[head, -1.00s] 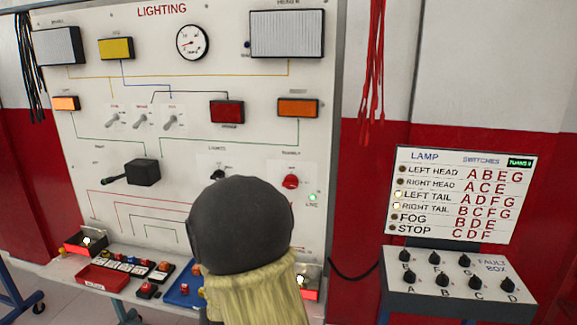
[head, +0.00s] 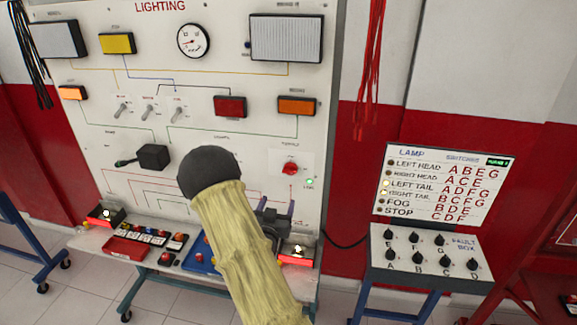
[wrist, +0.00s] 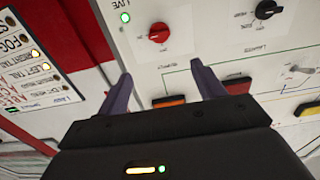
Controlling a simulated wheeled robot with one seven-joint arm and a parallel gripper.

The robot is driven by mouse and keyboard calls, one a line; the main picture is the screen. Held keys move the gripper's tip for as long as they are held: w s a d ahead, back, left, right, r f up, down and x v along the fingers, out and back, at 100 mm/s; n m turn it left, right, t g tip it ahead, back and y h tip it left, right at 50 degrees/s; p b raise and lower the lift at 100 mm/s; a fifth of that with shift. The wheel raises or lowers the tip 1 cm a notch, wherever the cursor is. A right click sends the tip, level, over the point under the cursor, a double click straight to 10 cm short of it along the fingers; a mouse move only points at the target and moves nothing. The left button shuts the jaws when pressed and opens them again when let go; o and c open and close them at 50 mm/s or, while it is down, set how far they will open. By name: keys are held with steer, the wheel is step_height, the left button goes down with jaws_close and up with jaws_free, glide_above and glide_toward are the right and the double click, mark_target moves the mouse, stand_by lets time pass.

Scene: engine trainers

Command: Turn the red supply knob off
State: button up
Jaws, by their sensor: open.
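The red supply knob (head: 290,168) sits on the white lighting panel, at the right, above a lit green LIVE light (head: 309,182). My gripper (head: 277,204) is open and empty, below the knob in the head view and partly hidden by my arm. Its two purple fingers also show in the wrist view (wrist: 161,70), apart from the knob.
A black lights knob (wrist: 267,9) is near the red one. Toggle switches (head: 149,111) and lamps (head: 297,106) are on the panel. A tray shelf (head: 140,262) juts out below. The fault box (head: 425,255) and lamp board (head: 437,187) stand to the right.

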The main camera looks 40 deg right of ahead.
mark_target(289, 172)
steer(key=p+x, duration=0.7)
steer(key=x, duration=1)
steer(key=shift+w+d+f, duration=0.1)
steer(key=shift+w+d, duration=0.05)
steer(key=shift+w, duration=0.05)
steer(key=shift+c, duration=0.5)
steer(key=c, duration=0.9)
